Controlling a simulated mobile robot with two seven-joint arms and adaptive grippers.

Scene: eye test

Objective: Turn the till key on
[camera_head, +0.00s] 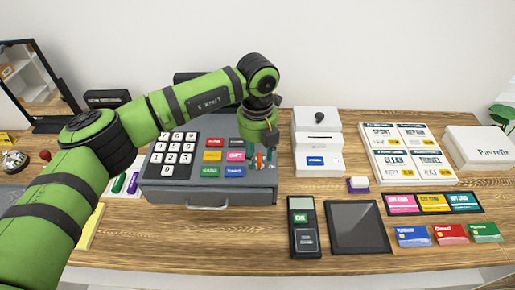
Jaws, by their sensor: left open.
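The till (205,190) is a grey box with a white number keypad (175,147), several coloured buttons (225,157) and a drawer handle at its front. The drawer looks shut. My left arm reaches in from the left and bends down at the till's right side. My left gripper (258,157) points down, open, just right of the coloured buttons and close over the till's top. Small teal and orange parts show around its tips, but I cannot tell what they are. I cannot make out the till key; the gripper may cover it. My right gripper is not in view.
Right of the till stands a white box (318,157) with a black knob. A card terminal (304,228), a dark tablet (357,228) and several coloured cards (412,236) lie in front. A white label board (385,170) is farther right. A bell (14,160) is at left.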

